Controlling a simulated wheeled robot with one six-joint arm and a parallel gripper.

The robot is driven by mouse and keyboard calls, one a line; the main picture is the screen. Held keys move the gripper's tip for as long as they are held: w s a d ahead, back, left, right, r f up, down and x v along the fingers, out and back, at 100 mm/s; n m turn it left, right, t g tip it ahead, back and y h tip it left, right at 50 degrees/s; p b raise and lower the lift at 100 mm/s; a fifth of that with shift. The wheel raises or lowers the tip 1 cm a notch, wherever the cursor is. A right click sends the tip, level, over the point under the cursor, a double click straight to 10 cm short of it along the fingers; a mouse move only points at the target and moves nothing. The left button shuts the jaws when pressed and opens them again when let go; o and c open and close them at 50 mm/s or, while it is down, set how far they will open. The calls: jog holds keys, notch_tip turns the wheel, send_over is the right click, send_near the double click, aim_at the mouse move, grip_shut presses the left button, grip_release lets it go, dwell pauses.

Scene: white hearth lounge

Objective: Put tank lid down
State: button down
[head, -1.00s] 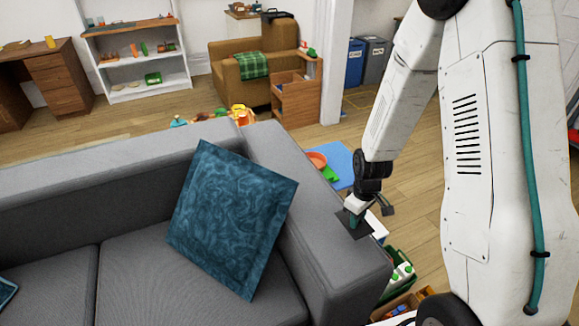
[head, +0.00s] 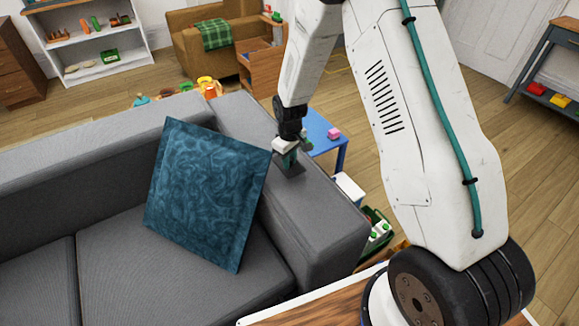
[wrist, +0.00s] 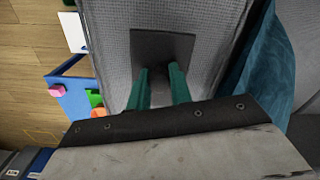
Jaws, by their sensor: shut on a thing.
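The tank lid (head: 290,172) is a thin dark square plate. It is over the top of the grey sofa's armrest (head: 325,212) in the head view. In the wrist view the lid (wrist: 163,46) lies in front of my fingers, with grey fabric (wrist: 120,25) around it. My gripper (head: 288,160) points down with its teal fingers shut on the middle of the lid; the fingers (wrist: 160,76) also show in the wrist view. I cannot tell whether the lid touches the armrest or is just above it. The grip point itself is partly hidden.
A blue cushion (head: 205,195) leans beside the armrest. A blue low table (head: 325,130) with a pink block stands beyond it. A green crate (head: 374,236) is on the floor right of the sofa. A wooden top (head: 325,305) is at the bottom. Open floor lies right.

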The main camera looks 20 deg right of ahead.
jog(key=shift+f, duration=1.75)
jog(key=shift+f, duration=0.15)
jog(key=c, duration=1.3)
grip_release()
jog(key=shift+o, duration=0.2)
